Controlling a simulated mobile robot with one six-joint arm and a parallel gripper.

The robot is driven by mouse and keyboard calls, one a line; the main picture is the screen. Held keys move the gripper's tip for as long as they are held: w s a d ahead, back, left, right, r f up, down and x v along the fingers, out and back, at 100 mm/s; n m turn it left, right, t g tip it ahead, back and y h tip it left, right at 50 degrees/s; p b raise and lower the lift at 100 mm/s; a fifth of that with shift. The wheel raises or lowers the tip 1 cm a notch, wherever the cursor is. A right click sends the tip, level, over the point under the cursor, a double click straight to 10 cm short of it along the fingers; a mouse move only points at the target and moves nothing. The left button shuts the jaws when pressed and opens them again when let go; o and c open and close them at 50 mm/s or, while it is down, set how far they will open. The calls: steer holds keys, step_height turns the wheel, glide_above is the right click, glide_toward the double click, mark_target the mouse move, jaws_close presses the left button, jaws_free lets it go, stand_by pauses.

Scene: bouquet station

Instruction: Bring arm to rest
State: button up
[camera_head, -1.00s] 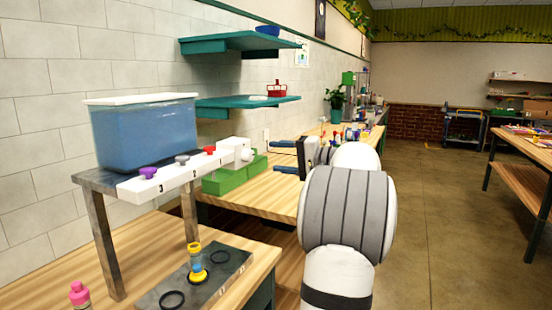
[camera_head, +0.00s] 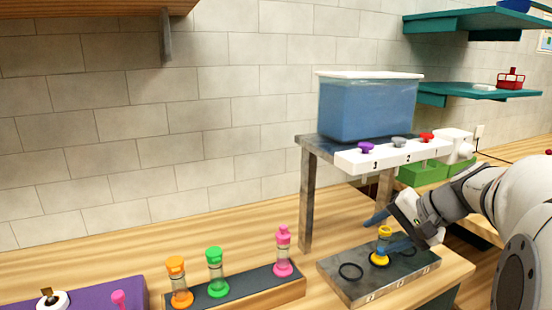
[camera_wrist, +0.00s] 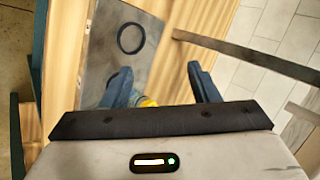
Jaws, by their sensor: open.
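My gripper (camera_head: 384,232) is at the right in the head view, low over the grey plate with black rings (camera_head: 338,283). Its blue fingers stand apart in the wrist view (camera_wrist: 163,85). A yellow-capped vial (camera_head: 385,232) stands upright on the plate, close to the fingers. In the wrist view only a bit of yellow (camera_wrist: 149,102) shows beside the left finger, and the rest is hidden. I cannot tell whether a finger touches the vial.
A metal stand (camera_head: 306,210) carries a blue water tank (camera_head: 368,108) and a white bar (camera_head: 385,157) with colored knobs behind the plate. A rack (camera_head: 245,291) holds orange, green and pink vials. A purple block (camera_head: 95,296) is at left. Teal shelves (camera_head: 470,21) hang at upper right.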

steer(key=s+a+f+n+g+h, duration=0.2)
steer(key=s+a+f+n+h, duration=0.15)
steer(key=s+a+f, duration=0.35)
steer(key=s+a+f+n+g+h, duration=0.2)
steer(key=s+a+f+n, duration=0.15)
steer(key=s, duration=0.55)
steer(key=shift+n+t+h, duration=0.3)
steer(key=shift+t+h, duration=0.05)
steer(key=shift+t, duration=0.05)
steer(key=p+v, duration=0.2)
steer(key=p, duration=0.1)
steer(key=d+p+v, duration=0.1)
steer(key=p+v, duration=0.1)
steer(key=v, duration=0.1)
steer(key=shift+s+r+p, duration=0.1)
steer(key=shift+s+p, duration=0.1)
steer(key=shift+p, duration=0.2)
